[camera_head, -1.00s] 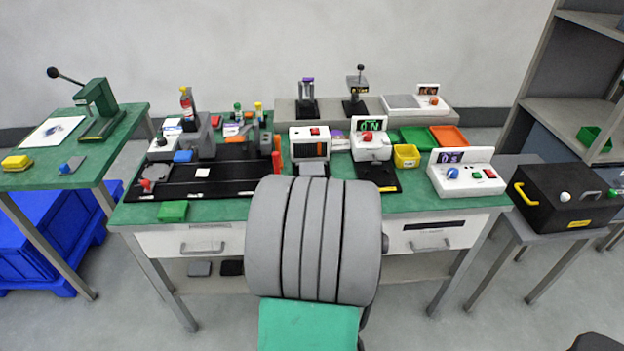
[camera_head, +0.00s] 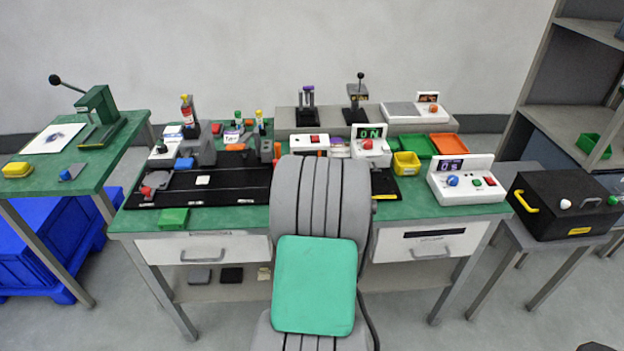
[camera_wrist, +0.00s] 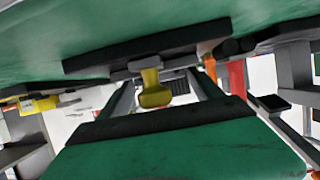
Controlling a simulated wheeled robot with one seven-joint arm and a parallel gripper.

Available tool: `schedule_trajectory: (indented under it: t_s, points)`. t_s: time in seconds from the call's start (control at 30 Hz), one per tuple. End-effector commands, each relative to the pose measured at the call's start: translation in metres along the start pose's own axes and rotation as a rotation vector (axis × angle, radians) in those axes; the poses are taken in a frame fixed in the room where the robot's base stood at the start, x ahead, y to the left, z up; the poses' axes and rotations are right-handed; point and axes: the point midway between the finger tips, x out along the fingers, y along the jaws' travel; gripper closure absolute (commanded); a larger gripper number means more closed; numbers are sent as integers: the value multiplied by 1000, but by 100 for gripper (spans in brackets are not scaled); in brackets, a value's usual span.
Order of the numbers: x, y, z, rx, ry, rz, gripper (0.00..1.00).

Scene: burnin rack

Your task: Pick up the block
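In the wrist view, a yellow piece (camera_wrist: 154,90) with a narrow neck shows between the two grey fingers of my gripper (camera_wrist: 160,84). The fingers are apart, with gaps on both sides of the piece. A grey part (camera_wrist: 146,63) joins its neck, beside a black bar (camera_wrist: 90,62) on a green surface. I cannot tell whether this is the block. In the head view my arm hides the gripper. Other block-like pieces there are blue (camera_head: 184,163) and green (camera_head: 173,217) on the bench's left, and yellow (camera_head: 17,170) on the left table.
The green bench (camera_head: 225,216) holds a black track (camera_head: 235,185), a white red-button unit (camera_head: 309,140), a yellow bin (camera_head: 406,163) and a white control box (camera_head: 466,182). A black case (camera_head: 565,204) stands right. My arm covers the bench's middle.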

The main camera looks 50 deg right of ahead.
Motion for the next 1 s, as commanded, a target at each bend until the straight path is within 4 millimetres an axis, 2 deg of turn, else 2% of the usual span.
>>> schedule_trajectory:
  t_s: [0.07,0.57,0.87,1.0]
  points:
    - [0,0,0,0,0,0,33]
    - [0,0,0,0,0,0,73]
    - [-1,0,-3,0,1,0,74]
    - [-7,0,-17,-1,4,0,74]
